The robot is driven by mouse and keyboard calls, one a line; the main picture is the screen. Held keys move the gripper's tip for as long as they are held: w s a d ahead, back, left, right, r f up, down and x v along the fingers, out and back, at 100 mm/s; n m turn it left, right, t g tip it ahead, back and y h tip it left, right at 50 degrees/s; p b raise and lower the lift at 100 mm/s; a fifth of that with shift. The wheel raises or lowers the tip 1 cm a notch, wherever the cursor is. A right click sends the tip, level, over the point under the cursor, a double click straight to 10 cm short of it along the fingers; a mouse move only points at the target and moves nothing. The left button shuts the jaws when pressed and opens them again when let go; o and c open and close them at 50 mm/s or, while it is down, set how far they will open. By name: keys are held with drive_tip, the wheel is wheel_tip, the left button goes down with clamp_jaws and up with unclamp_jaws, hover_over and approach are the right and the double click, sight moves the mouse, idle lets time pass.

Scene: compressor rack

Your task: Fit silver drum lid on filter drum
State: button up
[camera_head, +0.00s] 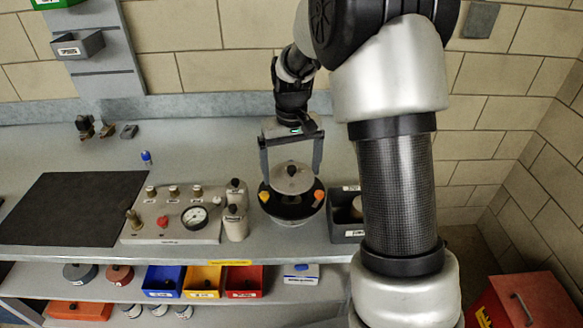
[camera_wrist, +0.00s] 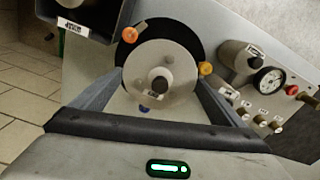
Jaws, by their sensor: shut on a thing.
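The silver drum lid (camera_head: 281,182) is a round pale disc with a black knob; it also shows in the wrist view (camera_wrist: 168,58). My gripper (camera_head: 291,174) is shut on it, one finger on each side of its edge. The filter drum (camera_head: 290,211) stands directly below, with a black rim and coloured clips, orange and yellow in the head view. The lid appears held just above the drum. In the wrist view the drum's black rim (camera_wrist: 188,34) shows beyond and right of the lid, and a blue clip shows near the lid's lower edge. The drum's opening is hidden.
A grey panel with a gauge (camera_head: 194,217) and white bottles (camera_head: 235,222) stand close left of the drum. A dark bin (camera_head: 346,237) stands close right. A black mat (camera_head: 75,208) lies at the left. The bench behind the drum is mostly clear.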

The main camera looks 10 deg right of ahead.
sight(291, 182)
drive_tip(key=shift+f, duration=0.15)
drive_tip(key=shift+f+b, duration=0.4)
drive_tip(key=shift+f, duration=0.05)
drive_tip(key=shift+f, duration=0.1)
idle(0.4)
drive_tip(key=shift+f+b, duration=0.8)
drive_tip(key=shift+f, duration=0.5)
drive_tip(key=shift+f, duration=0.4)
drive_tip(key=o, duration=1)
drive_tip(key=shift+r, duration=0.1)
